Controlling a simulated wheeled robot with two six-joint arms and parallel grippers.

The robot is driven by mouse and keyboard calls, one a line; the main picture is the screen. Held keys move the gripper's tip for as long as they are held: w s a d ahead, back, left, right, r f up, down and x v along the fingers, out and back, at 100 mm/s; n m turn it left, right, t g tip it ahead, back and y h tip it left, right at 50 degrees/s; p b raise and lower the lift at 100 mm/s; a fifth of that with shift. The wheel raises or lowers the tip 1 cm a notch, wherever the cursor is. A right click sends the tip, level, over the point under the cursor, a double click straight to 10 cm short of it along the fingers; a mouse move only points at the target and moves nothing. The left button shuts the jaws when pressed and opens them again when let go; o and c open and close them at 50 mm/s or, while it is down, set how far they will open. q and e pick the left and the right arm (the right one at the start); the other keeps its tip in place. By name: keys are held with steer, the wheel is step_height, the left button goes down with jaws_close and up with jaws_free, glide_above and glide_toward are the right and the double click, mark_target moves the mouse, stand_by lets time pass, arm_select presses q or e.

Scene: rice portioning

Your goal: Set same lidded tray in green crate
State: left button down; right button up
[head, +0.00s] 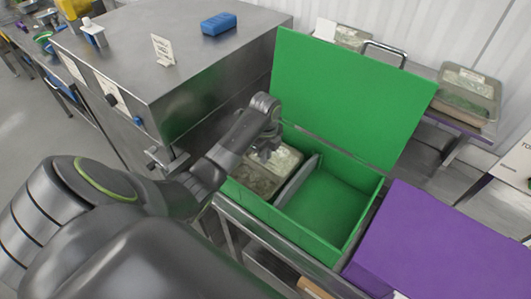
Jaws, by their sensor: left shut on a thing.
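The green crate (325,207) stands open in the middle of the head view, its lid (345,98) raised at the back. A grey divider (297,181) splits it into a left and a right compartment. A clear-lidded tray (258,181) with pale contents is in the left compartment. My left gripper (265,155) reaches down over the tray's back part and is shut on it. My arm hides part of the tray and the crate's left side. I cannot tell whether the tray rests on the crate floor. The right compartment is empty. My right gripper is out of view.
A steel machine (170,50) stands close on the left, with a blue block (218,24) and a small sign (163,49) on top. A shut purple box (430,245) is right of the crate. More trays (467,93) stand on a table behind.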

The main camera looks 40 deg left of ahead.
arm_select(q)
steer(key=shift+f+p, duration=0.4)
steer(key=shift+p, duration=0.05)
stand_by(1.1)
steer(key=c, duration=0.9)
jaws_free()
steer(key=shift+r, duration=4)
steer(key=shift+s+f, duration=0.1)
